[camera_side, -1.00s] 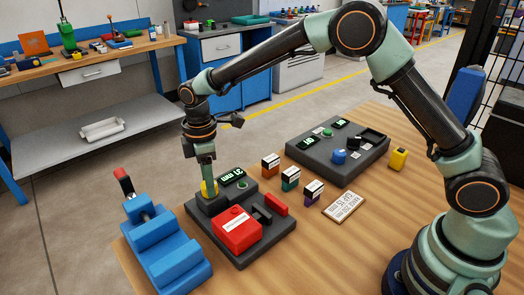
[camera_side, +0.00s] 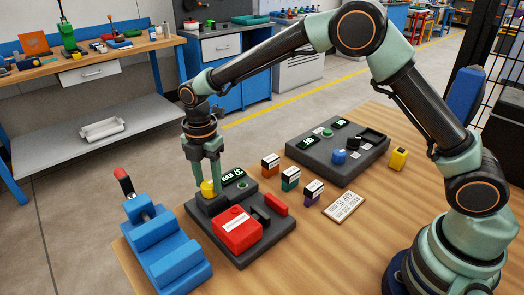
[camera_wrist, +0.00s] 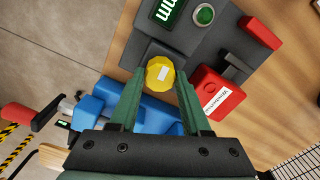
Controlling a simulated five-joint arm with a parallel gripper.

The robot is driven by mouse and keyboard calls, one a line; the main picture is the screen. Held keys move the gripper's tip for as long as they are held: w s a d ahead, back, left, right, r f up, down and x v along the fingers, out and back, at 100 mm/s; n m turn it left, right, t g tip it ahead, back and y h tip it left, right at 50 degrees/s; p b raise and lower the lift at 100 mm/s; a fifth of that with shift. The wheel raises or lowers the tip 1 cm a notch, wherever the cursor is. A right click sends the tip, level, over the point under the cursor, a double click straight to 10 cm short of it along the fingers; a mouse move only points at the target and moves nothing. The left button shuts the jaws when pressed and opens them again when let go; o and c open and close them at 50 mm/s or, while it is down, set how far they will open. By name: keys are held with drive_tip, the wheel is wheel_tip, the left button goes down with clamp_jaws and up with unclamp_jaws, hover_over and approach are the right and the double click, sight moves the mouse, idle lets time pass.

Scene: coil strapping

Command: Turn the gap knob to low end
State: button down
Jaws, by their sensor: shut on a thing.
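The yellow gap knob (camera_side: 208,188) stands on the rear left corner of the near dark device (camera_side: 205,222). It also shows in the wrist view (camera_wrist: 160,73), faceted, with a pale mark on its top. My gripper (camera_side: 207,186) points straight down over it. In the wrist view my gripper's green fingers (camera_wrist: 160,78) lie on either side of the knob, shut on it. A lit green display (camera_side: 233,176) sits beside the knob; its number is too small to read surely. In the wrist view only part of the display (camera_wrist: 168,10) shows, with "mm".
The near device also carries a green button (camera_side: 242,185), a red labelled block (camera_side: 237,231) and a red bar (camera_side: 276,204). A blue vise-like fixture (camera_side: 165,245) stands close on the left. Small labelled boxes (camera_side: 290,179), a card (camera_side: 343,206) and a second device (camera_side: 338,160) are to the right.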

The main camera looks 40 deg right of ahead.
sight(209, 183)
drive_tip(key=shift+r+n, duration=0.1)
drive_tip(key=shift+n, duration=0.2)
drive_tip(key=shift+c, duration=1.8)
unclamp_jaws()
wheel_tip(209, 183, up, 12)
